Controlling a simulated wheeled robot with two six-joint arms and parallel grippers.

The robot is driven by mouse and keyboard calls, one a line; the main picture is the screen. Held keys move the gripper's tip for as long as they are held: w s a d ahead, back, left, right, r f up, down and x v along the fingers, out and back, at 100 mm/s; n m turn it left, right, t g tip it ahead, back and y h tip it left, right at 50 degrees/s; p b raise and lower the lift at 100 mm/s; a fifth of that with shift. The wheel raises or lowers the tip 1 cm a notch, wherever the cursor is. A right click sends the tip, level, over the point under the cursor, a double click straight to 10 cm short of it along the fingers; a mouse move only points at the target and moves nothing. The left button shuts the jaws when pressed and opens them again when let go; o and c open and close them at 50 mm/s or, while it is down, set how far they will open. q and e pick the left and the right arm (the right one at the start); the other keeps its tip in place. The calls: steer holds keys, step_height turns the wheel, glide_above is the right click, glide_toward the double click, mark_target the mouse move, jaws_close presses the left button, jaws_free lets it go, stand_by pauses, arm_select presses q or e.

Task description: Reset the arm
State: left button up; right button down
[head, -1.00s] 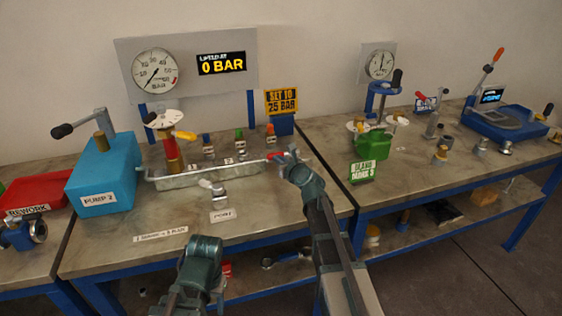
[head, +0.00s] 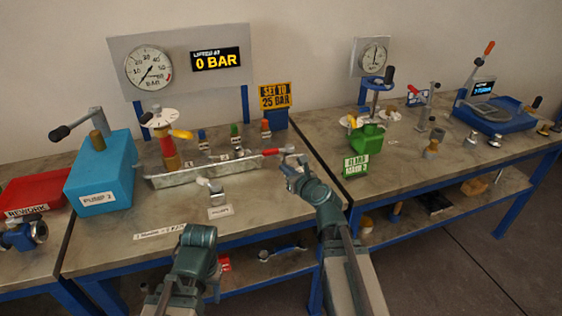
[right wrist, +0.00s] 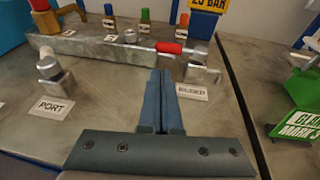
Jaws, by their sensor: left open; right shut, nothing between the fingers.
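My right gripper (head: 292,168) is near the right front of the middle bench. In the right wrist view its two blue fingers (right wrist: 161,78) are together with nothing between them. Just beyond the fingertips is the bleed valve (right wrist: 203,70), with a red-tipped lever (right wrist: 172,48); the fingers appear apart from it. A BLEED label (right wrist: 192,92) lies in front of the valve. My left gripper (head: 197,238) is low in the head view, in front of the bench's front edge. It is open; its fingertips are not clearly visible, and it appears to hold nothing.
A metal manifold (head: 200,172) with several coloured valves lies along the middle bench. A port fitting (head: 212,190) stands in front. A blue pump box (head: 100,175) is at left. A green block (head: 368,138) stands on the right bench. The middle bench's front is mostly clear.

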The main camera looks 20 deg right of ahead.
steer(key=shift+s+r, duration=0.1)
steer(key=shift+s, duration=0.45)
steer(key=s+a+f+n+g+y, duration=0.1)
steer(key=a+n, duration=0.2)
steer(key=s+a+f+n+g+p, duration=0.1)
steer(key=a+n+g, duration=0.1)
steer(key=a+n, duration=0.2)
steer(key=s+a+f+n+g+y, duration=0.1)
steer(key=a+f+n, duration=0.1)
steer(key=a+n, duration=0.2)
steer(key=shift+s+f+y+p, duration=0.1)
steer(key=shift+s+y+p, duration=0.2)
steer(key=shift+p, duration=0.1)
steer(key=s+a+f+n+g+h+p, duration=0.1)
steer(key=s+a+f+n+g, duration=0.25)
steer(key=s+n, duration=0.4)
steer(key=s+a+f+n+g+h+p, duration=0.1)
steer(key=s+a+f+n+g+p, duration=0.25)
steer(key=n, duration=0.75)
steer(key=s+d+n+g+h, duration=0.1)
steer(key=s+n+g+h, duration=0.3)
steer(key=s+n, duration=0.4)
steer(key=shift+s+r+b, duration=0.15)
steer(key=shift+s+b, duration=0.3)
